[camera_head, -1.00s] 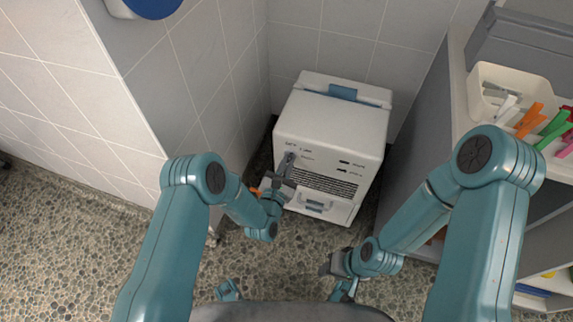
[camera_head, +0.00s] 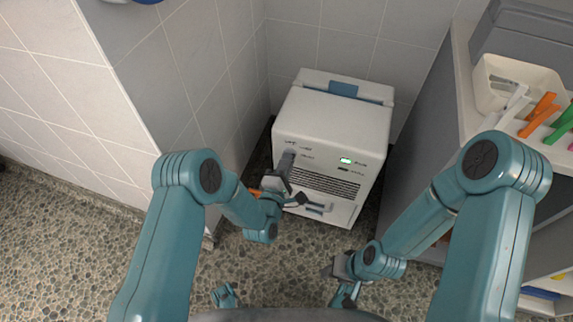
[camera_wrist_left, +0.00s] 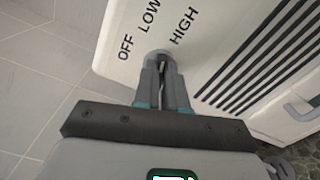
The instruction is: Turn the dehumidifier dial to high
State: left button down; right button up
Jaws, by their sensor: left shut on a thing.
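The white dehumidifier (camera_head: 335,122) stands on the floor in the corner, its front panel facing me. My left gripper (camera_head: 287,160) is at the upper left of that panel. In the left wrist view its fingers (camera_wrist_left: 160,64) are shut on the dial (camera_wrist_left: 160,54), which is mostly hidden between them. The labels OFF, LOW and HIGH (camera_wrist_left: 184,27) are printed around the dial. I cannot clearly tell which label the dial points to. A green light (camera_head: 346,160) is lit on the panel. My right gripper (camera_head: 336,268) hangs low, away from the dehumidifier, its jaws too small to judge.
Tiled walls (camera_head: 330,35) stand behind and left of the dehumidifier. A shelf unit on the right holds a cream bin (camera_head: 497,84) with several coloured items. The pebbled floor (camera_head: 60,250) is open at the left front.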

pick_arm(q)
jog(key=shift+f+m+b, duration=0.2)
jog(key=shift+m+b, duration=0.35)
jog(key=shift+m, duration=1.35)
jog(key=c, duration=1.2)
grip_release()
jog(key=shift+r, duration=0.1)
